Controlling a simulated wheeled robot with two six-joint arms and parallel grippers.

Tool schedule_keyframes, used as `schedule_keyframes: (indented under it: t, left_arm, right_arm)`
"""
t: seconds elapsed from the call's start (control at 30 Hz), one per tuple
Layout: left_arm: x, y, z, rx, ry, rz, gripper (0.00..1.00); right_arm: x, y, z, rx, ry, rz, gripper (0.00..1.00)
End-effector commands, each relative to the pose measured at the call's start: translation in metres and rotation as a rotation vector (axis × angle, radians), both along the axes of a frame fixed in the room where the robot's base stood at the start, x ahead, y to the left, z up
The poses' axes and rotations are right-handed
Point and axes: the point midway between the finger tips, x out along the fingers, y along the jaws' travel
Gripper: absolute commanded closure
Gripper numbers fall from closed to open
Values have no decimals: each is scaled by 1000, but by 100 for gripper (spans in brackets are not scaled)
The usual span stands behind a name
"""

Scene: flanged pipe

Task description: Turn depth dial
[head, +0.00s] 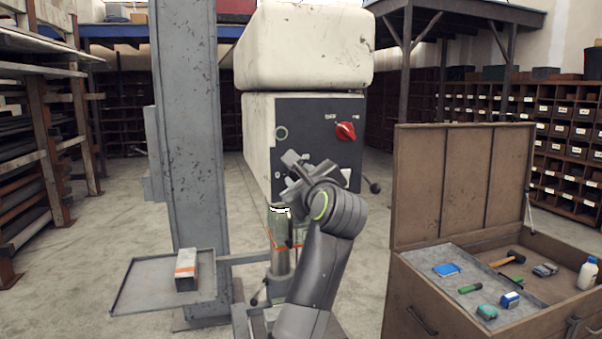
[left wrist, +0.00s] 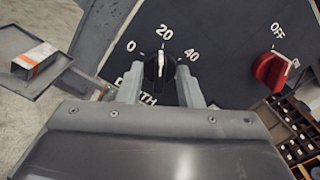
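The depth dial (left wrist: 158,72) is a black knob with a white pointer line on a dark panel, seen in the left wrist view. Its scale reads 0, 20 and 40, and the pointer is near 20. The "DEPTH" lettering below it is partly covered. My left gripper (left wrist: 160,84) has one grey finger on each side of the dial. The fingertips look close to its sides, but I cannot tell whether they press on it. In the head view my left gripper (head: 292,166) is at the panel's lower left and hides the dial. My right gripper is not in view.
A red switch (head: 346,131) marked OFF is higher on the panel (head: 318,108), to the right of the dial. A tray (head: 140,287) holding a box (head: 186,270) is at left. An open tool chest (head: 450,307) stands at right. A grey column (head: 190,130) rises left of the machine.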

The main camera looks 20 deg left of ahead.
Motion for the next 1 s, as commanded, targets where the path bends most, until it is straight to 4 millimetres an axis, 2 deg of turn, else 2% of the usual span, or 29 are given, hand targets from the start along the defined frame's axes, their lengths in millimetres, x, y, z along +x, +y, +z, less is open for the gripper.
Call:
schedule_keyframes:
  t: [0.27,0.5,0.67,0.83,1.0]
  left_arm:
    - [1,1,0,1,1,0,69]
    - [1,1,0,1,1,0,100]
    - [1,0,0,2,2,0,100]
    - [1,0,2,39,28,0,100]
    - [1,0,0,48,33,1,100]
  right_arm:
    - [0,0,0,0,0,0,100]
    - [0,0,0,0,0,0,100]
    - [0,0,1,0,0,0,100]
    - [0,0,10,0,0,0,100]
    - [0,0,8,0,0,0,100]
